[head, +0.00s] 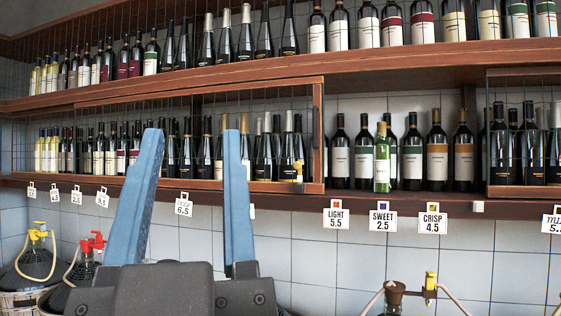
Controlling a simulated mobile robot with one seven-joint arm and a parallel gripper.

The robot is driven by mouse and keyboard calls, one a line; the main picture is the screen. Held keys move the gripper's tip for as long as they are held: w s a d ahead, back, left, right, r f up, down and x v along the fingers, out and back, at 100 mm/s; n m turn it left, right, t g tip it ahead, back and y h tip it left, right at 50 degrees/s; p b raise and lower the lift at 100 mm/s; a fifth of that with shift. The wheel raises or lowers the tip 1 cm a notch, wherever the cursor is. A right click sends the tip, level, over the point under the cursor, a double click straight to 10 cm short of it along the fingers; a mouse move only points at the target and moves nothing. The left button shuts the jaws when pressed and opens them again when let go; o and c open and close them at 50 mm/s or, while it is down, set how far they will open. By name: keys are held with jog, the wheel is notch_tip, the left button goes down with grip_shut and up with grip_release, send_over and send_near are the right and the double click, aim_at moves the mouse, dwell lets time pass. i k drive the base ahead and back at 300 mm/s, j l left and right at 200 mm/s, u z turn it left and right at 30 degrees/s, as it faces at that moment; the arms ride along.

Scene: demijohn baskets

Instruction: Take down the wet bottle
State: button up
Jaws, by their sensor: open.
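A pale green bottle (382,165) with a white label stands upright near the front edge of the lower shelf, in an opening right of the glazed door. Darker bottles stand behind and beside it. I cannot make out wetness on any bottle. My gripper (192,138) is open, its two blue fingers pointing up with a wide gap between them. Nothing is held. In the picture it is well left of the green bottle and overlaps the glazed shelf section.
The lower wooden shelf (440,203) carries price tags along its edge. The glazed door (317,130) frames the left part. Demijohns with tubes (38,255) stand lower left, and another with a brown stopper (394,292) lower right. Bottles crowd the upper shelf.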

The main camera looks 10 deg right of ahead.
aim_at(381, 147)
jog(key=i+l+z, duration=0.15)
jog(key=i+z, duration=0.2)
jog(key=i, duration=0.25)
jog(key=i+l+z, duration=0.2)
jog(key=i+z, duration=0.15)
jog(key=i, duration=0.45)
jog(key=i+z, duration=0.3)
jog(key=i, duration=0.45)
